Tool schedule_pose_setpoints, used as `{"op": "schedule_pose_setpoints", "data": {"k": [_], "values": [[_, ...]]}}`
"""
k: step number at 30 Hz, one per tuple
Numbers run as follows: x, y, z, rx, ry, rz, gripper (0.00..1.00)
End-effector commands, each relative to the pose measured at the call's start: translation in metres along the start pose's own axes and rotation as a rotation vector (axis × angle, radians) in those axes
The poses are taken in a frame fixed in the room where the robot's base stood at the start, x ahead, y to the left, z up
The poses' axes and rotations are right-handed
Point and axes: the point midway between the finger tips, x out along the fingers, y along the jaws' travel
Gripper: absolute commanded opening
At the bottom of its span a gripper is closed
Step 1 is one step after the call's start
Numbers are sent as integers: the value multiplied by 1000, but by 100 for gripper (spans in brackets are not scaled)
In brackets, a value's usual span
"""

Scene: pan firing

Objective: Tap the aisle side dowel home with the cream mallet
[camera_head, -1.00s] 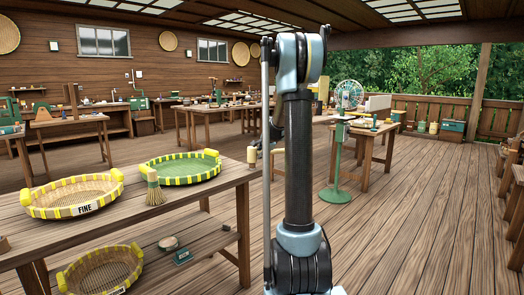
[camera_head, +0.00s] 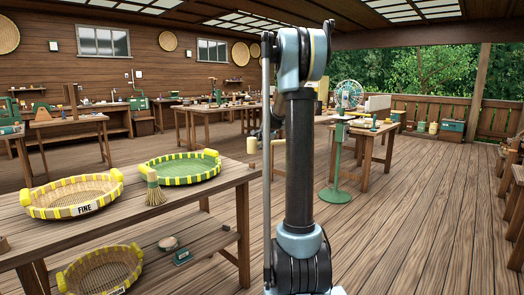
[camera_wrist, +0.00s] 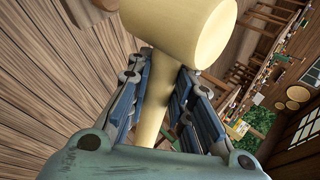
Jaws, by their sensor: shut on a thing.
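My gripper (camera_wrist: 160,84) is shut on the handle of the cream mallet (camera_wrist: 190,28). In the wrist view the handle runs between the two dark blue finger pads, and the thick cream head sits beyond the fingertips. In the head view a small part of the mallet (camera_head: 278,146) shows at the left edge of my arm, which hides the rest. The mallet is held in the air, apart from any table. I cannot make out the aisle side dowel in either view.
A near table at left carries a yellow-rimmed basket marked FINE (camera_head: 75,212), a green-lined basket (camera_head: 180,184) and a small brush (camera_head: 155,190). A green stand (camera_head: 337,165) stands right of my arm. Open plank floor (camera_head: 420,220) lies at right.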

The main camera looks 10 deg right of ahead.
Motion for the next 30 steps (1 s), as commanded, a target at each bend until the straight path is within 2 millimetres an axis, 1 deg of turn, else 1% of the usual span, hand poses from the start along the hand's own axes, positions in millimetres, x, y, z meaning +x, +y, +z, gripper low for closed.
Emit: {"op": "schedule_pose_setpoints", "data": {"k": [3,11,14,21,26,30], "values": [[-4,-5,0,0,0,0,0],[-4,-4,0,0,0,0,0],[4,4,0,0,0,0,0],[40,39,0,0,0,-1,0],[36,36,0,0,0,-1,0],[28,28,0,0,0,-1,0]]}}
